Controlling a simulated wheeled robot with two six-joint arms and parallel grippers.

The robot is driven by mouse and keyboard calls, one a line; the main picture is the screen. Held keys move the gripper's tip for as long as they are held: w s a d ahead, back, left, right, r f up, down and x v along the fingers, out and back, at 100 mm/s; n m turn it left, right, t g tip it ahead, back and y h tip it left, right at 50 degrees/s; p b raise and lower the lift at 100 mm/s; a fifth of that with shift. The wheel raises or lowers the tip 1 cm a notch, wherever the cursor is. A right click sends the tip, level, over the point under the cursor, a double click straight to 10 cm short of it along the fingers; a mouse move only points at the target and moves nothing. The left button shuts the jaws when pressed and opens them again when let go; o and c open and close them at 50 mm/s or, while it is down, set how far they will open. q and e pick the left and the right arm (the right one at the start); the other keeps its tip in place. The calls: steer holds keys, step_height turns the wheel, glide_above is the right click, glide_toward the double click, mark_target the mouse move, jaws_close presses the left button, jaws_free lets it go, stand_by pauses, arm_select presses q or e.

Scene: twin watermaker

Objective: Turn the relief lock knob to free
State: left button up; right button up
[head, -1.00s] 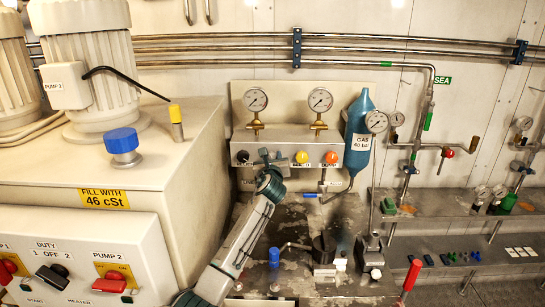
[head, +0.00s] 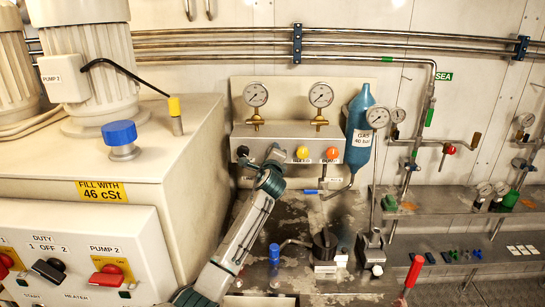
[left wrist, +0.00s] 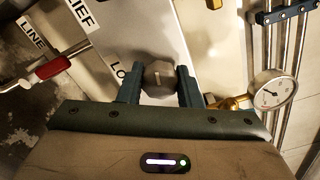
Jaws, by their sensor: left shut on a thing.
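My left gripper (left wrist: 159,84) is shut on a grey faceted knob (left wrist: 160,72) on the metal manifold panel. In the left wrist view its two dark fingers sit on either side of the knob, which bears a pale pointer mark. A partly hidden label beginning "LO" (left wrist: 119,72) lies beside it, and a label ending "IEF" (left wrist: 82,12) is farther off. My right gripper is not in view.
A dark knob (head: 242,151) is left of the gripper; a yellow knob (head: 303,152) and an orange knob (head: 333,153) are to its right. A gauge (left wrist: 270,92) and a red lever (left wrist: 55,66) flank the gripper in the wrist view. The blue gas bottle (head: 360,130) stands right.

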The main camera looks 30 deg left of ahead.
arm_select(q)
steer(key=shift+n+b, duration=0.45)
steer(key=shift+n, duration=0.75)
steer(key=o, duration=1)
steer(key=shift+c, duration=0.2)
steer(key=b+v, duration=0.2)
steer(key=v, duration=0.8)
steer(key=shift+s+b, duration=0.35)
steer(key=shift+b, duration=0.05)
